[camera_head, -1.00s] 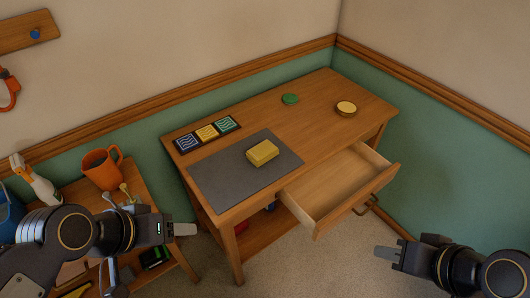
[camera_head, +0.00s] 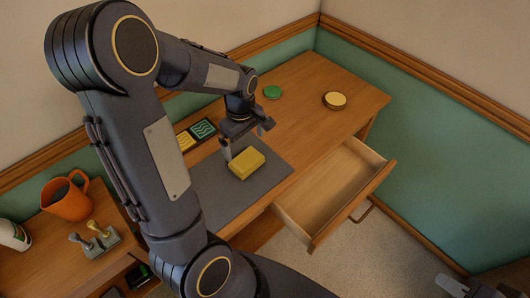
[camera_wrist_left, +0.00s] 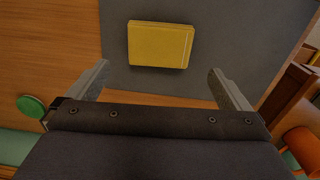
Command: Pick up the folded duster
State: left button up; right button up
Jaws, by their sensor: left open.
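The folded duster (camera_head: 246,164) is a yellow block-like bundle lying on a dark grey mat (camera_head: 222,200) on the wooden desk. It also shows in the left wrist view (camera_wrist_left: 160,45), flat on the mat. My left gripper (camera_head: 247,138) is open and empty, above the mat just behind the duster. In the left wrist view its two fingers (camera_wrist_left: 160,70) are spread wider than the duster, which lies beyond the fingertips, apart from them. My right gripper (camera_head: 451,284) is partly visible at the bottom right, away from the desk; its opening is unclear.
A drawer (camera_head: 335,190) stands open at the desk's front. A green disc (camera_head: 272,92) and a round yellow-topped tin (camera_head: 335,100) sit on the desk. Patterned tiles (camera_head: 203,129) lie behind the mat. An orange mug (camera_head: 66,198) stands on the side table.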

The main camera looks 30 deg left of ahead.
aim_at(246, 159)
pick_arm(q)
jog(key=shift+w+f, duration=0.25)
jog(key=shift+f, duration=0.4)
jog(key=f, duration=0.6)
jog(key=shift+s+f, duration=0.2)
jog(key=shift+f, duration=0.15)
jog(key=c, duration=0.7)
jog(key=shift+r, duration=0.1)
